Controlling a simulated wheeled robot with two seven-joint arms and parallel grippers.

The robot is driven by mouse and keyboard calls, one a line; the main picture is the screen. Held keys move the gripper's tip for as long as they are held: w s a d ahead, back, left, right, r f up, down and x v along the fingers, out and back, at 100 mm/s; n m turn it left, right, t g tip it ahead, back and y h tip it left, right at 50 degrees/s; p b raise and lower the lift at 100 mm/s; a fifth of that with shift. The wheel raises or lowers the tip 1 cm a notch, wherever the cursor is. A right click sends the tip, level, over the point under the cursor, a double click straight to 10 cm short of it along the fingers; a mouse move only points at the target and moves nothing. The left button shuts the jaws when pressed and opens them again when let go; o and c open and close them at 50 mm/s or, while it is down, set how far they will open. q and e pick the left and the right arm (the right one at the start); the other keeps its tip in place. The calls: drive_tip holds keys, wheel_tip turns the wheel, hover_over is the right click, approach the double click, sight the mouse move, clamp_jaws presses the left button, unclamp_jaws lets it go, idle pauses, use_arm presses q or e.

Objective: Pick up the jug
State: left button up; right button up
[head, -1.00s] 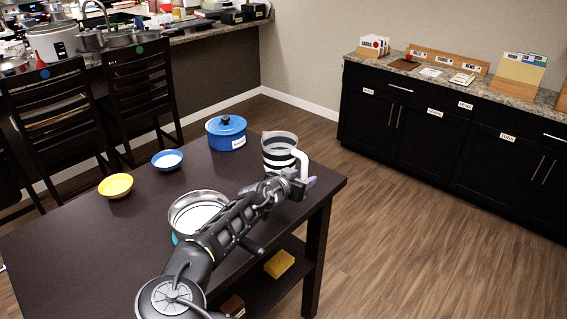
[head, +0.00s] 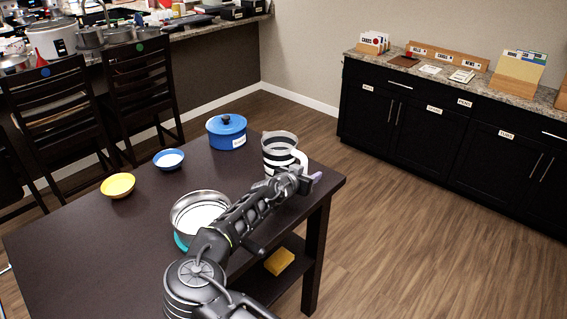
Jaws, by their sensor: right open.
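The jug (head: 277,146) is clear with dark and white bands and a white handle (head: 303,160) on its right. It stands upright near the far right corner of the dark table (head: 140,235). My right gripper (head: 307,179) is at the jug's near right side, close to the handle. It is open; I cannot tell whether it touches the jug or whether the handle lies between its fingers. My gripper and arm hide the jug's lower part. My left gripper is not in view.
A blue lidded pot (head: 227,131) stands left of the jug. A blue bowl (head: 169,159), a yellow bowl (head: 118,185) and a steel pot (head: 201,207) are further left and nearer. A yellow sponge-like block (head: 279,261) lies on the lower shelf. Chairs (head: 145,90) stand behind the table.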

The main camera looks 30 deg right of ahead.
drive_tip(key=shift+c, duration=0.4)
clamp_jaws()
drive_tip(key=shift+r, duration=0.1)
idle(0.8)
